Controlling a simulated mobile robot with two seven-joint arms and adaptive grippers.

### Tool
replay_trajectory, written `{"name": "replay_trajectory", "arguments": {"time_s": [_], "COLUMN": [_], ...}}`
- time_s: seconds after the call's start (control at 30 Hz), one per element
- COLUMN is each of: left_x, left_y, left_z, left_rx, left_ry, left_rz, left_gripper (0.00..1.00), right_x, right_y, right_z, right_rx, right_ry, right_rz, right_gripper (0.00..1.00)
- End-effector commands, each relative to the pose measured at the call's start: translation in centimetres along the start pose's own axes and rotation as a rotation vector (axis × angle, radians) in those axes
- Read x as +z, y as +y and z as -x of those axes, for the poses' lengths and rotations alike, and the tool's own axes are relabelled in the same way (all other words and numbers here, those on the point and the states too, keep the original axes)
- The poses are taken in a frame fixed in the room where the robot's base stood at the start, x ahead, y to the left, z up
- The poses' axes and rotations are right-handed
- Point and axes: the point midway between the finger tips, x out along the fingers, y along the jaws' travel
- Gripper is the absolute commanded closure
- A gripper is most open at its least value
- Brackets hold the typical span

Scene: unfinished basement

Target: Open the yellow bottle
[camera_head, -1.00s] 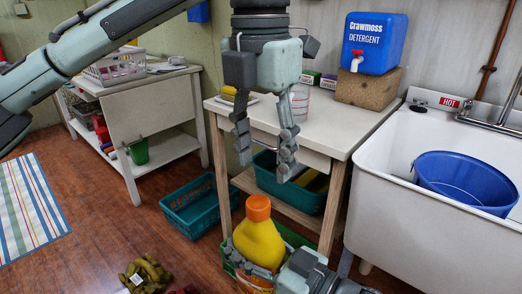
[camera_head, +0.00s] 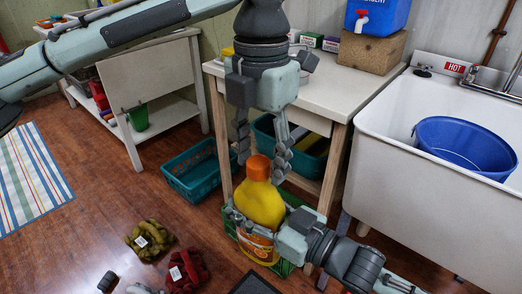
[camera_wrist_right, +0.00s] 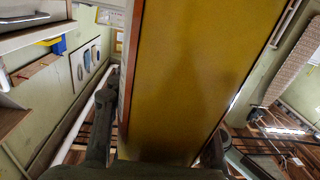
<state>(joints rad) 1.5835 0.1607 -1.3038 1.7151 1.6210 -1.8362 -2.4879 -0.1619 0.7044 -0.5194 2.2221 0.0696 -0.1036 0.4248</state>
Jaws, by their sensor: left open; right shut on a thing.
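The yellow bottle (camera_head: 260,204) with an orange cap (camera_head: 258,167) stands upright at the centre of the head view, in front of the white table. My right gripper (camera_head: 256,226) is shut on the bottle's body from the right. In the right wrist view the bottle's yellow side (camera_wrist_right: 195,80) fills the middle, between the fingers. My left gripper (camera_head: 262,160) points down with its fingers open on either side of the cap. From this view I cannot tell whether the fingers touch the cap.
A green crate (camera_head: 284,268) is around and behind the bottle's base. A teal basket (camera_head: 190,172) lies left on the floor. The white table (camera_head: 320,92) and the sink (camera_head: 385,150) stand behind and right. Olive (camera_head: 149,241) and red (camera_head: 186,270) bundles lie on the floor.

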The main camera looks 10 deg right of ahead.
Motion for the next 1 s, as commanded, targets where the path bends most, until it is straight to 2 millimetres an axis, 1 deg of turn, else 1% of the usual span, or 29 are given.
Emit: {"name": "replay_trajectory", "arguments": {"time_s": [0.03,0.07,0.4,0.43,0.57,0.67,0.77,1.0], "left_x": [0.0,0.0,0.02,0.02,0.03,0.06,0.09,0.06], "left_y": [0.0,0.0,-0.09,-0.1,-0.15,-0.14,-0.12,0.07], "left_z": [0.03,0.03,0.05,0.05,0.05,0.05,0.03,0.11], "left_rx": [0.0,0.0,-0.002,-0.002,-0.004,-0.005,-0.008,-0.011], "left_ry": [0.0,0.0,0.0,0.0,-0.001,-0.001,0.0,0.001], "left_rz": [0.0,0.0,-0.001,-0.001,0.031,0.166,0.399,1.02], "left_gripper": [0.52,0.55,0.97,1.0,1.0,1.0,1.0,1.0], "right_x": [-0.26,-0.26,-0.24,-0.24,-0.24,-0.23,-0.23,-0.23], "right_y": [-0.02,-0.02,-0.01,-0.01,-0.01,0.0,0.0,-0.03], "right_z": [-0.02,-0.02,-0.03,-0.03,-0.03,-0.04,-0.04,-0.04], "right_rx": [-0.001,-0.001,-0.001,-0.001,-0.001,-0.001,-0.001,-0.001], "right_ry": [0.005,0.005,0.005,0.005,0.005,0.005,0.004,0.005], "right_rz": [0.001,0.001,0.001,0.001,0.001,0.001,0.001,0.002], "right_gripper": [1.0,1.0,1.0,1.0,1.0,1.0,1.0,1.0]}}
